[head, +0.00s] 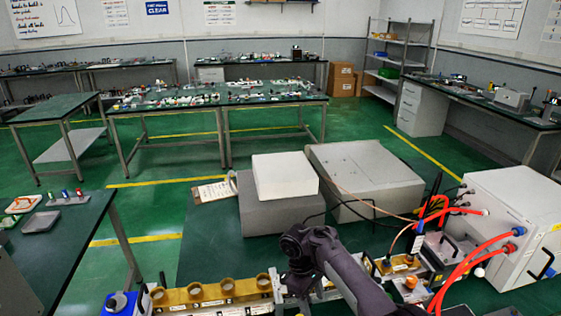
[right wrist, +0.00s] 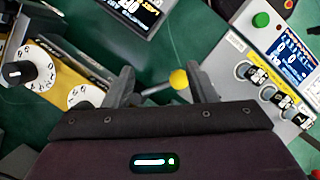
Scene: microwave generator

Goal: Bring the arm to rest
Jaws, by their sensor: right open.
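My right arm (head: 345,270) reaches in from the bottom of the head view, over the bench with the microwave equipment. Its gripper hangs low there and its fingertips are hard to make out. In the right wrist view my right gripper (right wrist: 164,80) is open, its two dark fingers apart. A yellow ball knob (right wrist: 179,79) on a thin rod shows between the fingers; I cannot tell whether they touch it. My left gripper is in neither view.
A white instrument box (head: 500,225) with red cables stands right of my arm. Grey boxes (head: 365,178) stand behind it. A yellow waveguide rail (head: 210,292) lies left. A meter with a blue display (right wrist: 290,50) and a dial unit (right wrist: 30,75) flank the gripper.

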